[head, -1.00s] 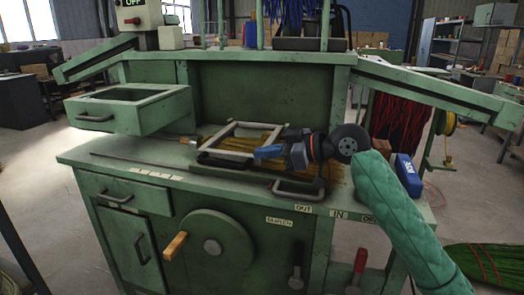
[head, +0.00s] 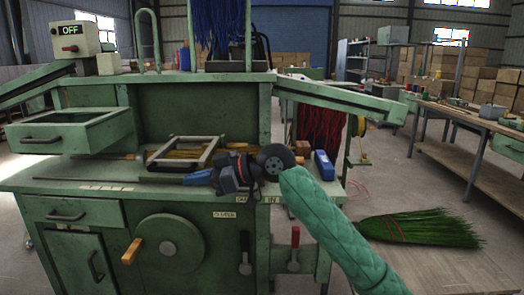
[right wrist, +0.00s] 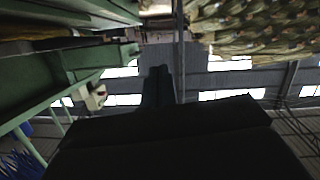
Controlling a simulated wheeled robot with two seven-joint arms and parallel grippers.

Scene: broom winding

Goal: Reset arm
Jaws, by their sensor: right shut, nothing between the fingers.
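My right arm, in a green quilted sleeve, reaches up from the bottom in the head view. Its dark gripper with blue fingertips (head: 199,178) points left over the front of the green bench (head: 75,172). The fingers are shut and empty. In the right wrist view the dark fingers (right wrist: 160,85) are together, pointing up the picture, with no object between them. Behind the gripper, a pale metal frame (head: 183,152) lies on the bench over yellow straw. The gripper hides part of the bench top. My left gripper is not in view.
A blue box (head: 324,165) stands at the bench's right end. An open drawer (head: 68,130) juts out at left. A green broom head (head: 420,228) lies at right, near a long worktable (head: 470,115).

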